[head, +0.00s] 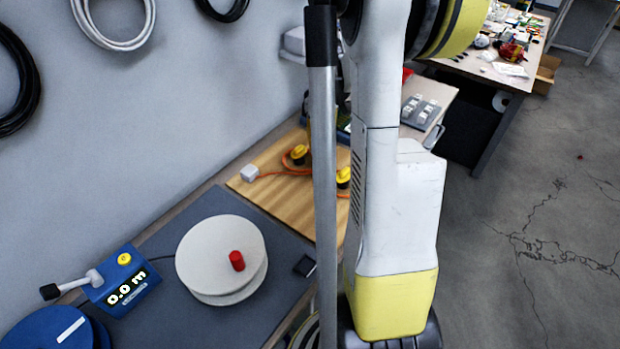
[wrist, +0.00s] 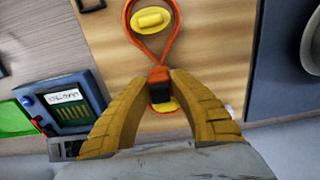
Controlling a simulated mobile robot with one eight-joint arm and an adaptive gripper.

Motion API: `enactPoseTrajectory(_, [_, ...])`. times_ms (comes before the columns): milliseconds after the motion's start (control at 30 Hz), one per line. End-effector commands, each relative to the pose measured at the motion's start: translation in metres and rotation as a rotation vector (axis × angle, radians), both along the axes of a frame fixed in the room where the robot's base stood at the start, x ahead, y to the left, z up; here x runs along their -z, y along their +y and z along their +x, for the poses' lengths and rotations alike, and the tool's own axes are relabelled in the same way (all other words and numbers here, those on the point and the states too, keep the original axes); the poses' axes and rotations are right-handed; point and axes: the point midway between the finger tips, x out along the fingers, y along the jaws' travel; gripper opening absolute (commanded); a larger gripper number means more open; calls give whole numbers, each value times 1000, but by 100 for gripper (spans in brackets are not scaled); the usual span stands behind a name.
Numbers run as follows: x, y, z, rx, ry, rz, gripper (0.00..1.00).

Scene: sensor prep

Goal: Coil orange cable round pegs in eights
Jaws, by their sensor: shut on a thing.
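The orange cable (head: 287,172) lies on the wooden board (head: 277,213) and runs from a white block (head: 250,172) past the yellow-topped pegs. One peg (head: 299,152) stands farther back and another peg (head: 343,176) is nearer my arm.
A white reel with a red knob (head: 237,260) and a blue meter reading 0.0 m (head: 122,284) stand on the dark mat. In the wrist view a blue device with a display (wrist: 65,103) sits left of the board. Coiled cables hang on the wall.

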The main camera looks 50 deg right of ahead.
Motion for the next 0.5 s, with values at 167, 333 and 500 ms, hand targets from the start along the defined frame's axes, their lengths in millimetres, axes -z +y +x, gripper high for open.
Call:
enactPoseTrajectory(167, [-3,0,0,0,0,0,0])
enactPoseTrajectory(333, [-18,0,0,0,0,0,0])
enactPoseTrajectory(500, [-38,0,0,0,0,0,0])
